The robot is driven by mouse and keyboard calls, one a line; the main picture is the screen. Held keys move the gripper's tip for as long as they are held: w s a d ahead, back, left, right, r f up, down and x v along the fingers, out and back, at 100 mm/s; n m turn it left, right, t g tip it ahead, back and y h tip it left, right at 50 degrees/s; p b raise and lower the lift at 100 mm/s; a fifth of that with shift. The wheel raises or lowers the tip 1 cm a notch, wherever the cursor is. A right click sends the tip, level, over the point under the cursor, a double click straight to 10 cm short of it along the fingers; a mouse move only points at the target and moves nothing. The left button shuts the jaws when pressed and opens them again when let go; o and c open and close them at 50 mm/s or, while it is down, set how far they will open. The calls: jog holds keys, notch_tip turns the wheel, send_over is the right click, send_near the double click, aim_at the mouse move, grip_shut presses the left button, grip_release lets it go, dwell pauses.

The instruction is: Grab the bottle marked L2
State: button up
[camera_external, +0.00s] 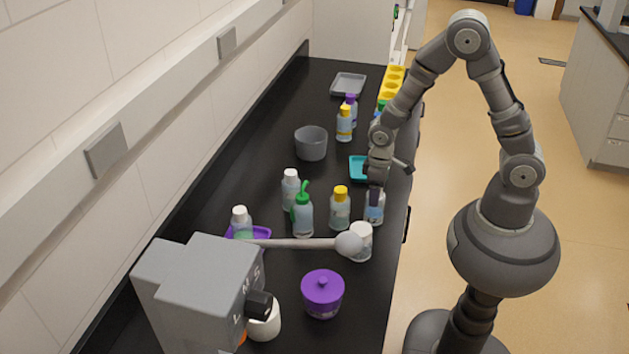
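Several bottles stand on the black bench; their labels are too small to read here, so I cannot tell which is marked L2. My gripper (374,194) points down at the top of a bottle (375,214) near the bench's right edge. It covers that bottle's cap, and I cannot tell whether the fingers are around it or touching it. To the left stand a yellow-capped bottle (340,211), a green-topped bottle (303,217) and a white-capped bottle (290,190). A white-capped bottle (362,245) stands nearer the camera.
A grey machine (195,290) with a long arm and round end (348,244) reaches across the bench near the bottles. A purple lidded jar (322,295) stands in front. A grey bowl (311,145), teal tray (357,168) and yellow rack (393,82) lie farther back.

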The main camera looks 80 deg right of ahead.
jog(key=shift+c, duration=1.3)
